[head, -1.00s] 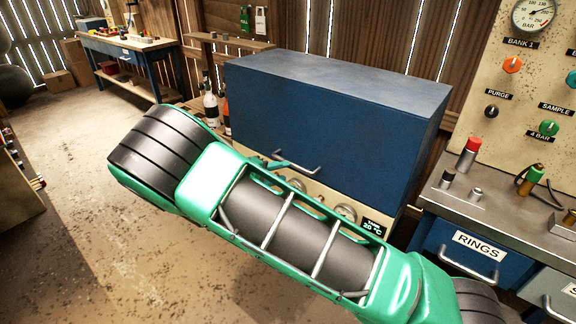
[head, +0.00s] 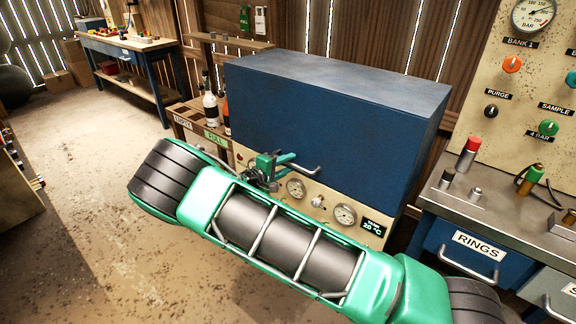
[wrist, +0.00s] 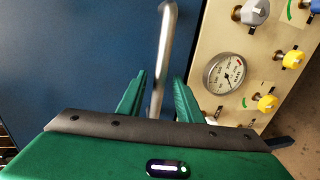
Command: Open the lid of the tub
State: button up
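The tub is a large blue box (head: 320,110) with a grey-blue top, standing above a cream gauge panel. A bent metal bar handle (head: 308,171) sticks out low on its front, and the lid looks closed. My gripper (head: 285,160) is at the left part of this handle. In the wrist view the handle (wrist: 164,45) runs between the two green fingers of my gripper (wrist: 158,95), with a gap showing on each side. The fingers are apart. My green arm hides part of the panel and the floor in front.
The gauge panel (head: 262,183) sits just below the handle, with dials and knobs close to my gripper. Bottles (head: 210,105) stand in a wooden crate at the left. A metal workbench (head: 520,210) with small parts stands at the right. Floor at the left is open.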

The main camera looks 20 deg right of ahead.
jog(key=shift+w+d+f, duration=0.1)
jog(key=shift+w+d, duration=0.15)
jog(key=shift+d, duration=0.1)
grip_shut()
jog(key=shift+a, duration=0.1)
